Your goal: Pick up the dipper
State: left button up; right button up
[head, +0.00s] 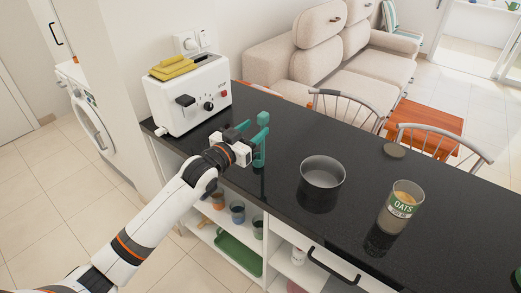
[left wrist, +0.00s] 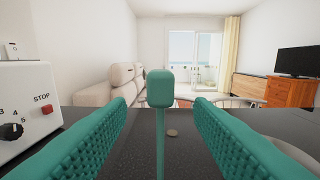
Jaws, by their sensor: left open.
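The dipper (head: 263,118) is teal, with a blocky rounded head on a thin upright shaft. It is at the black counter, just right of the toaster. In the left wrist view the dipper (left wrist: 160,88) stands upright between my two fingers, its lower end out of the picture. My left gripper (head: 251,143) is open, with teal ribbed fingers on either side of the shaft. The left wrist view shows gaps between the shaft and both fingers. In the head view the teal fingers and lower shaft overlap and are hard to separate. My right gripper is not in view.
A grey pot (head: 323,177), an oats jar (head: 401,207) and a small brown disc (head: 394,150) are on the counter (head: 300,130) to the right. Chairs and a sofa (head: 300,55) stand beyond.

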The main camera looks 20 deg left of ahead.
aim_at(259, 124)
pick_arm(q)
jog(key=p+x, duration=0.1)
jog(key=x, duration=0.4)
jog(key=shift+r, duration=0.2)
jog(key=shift+s, duration=0.1)
grip_shut()
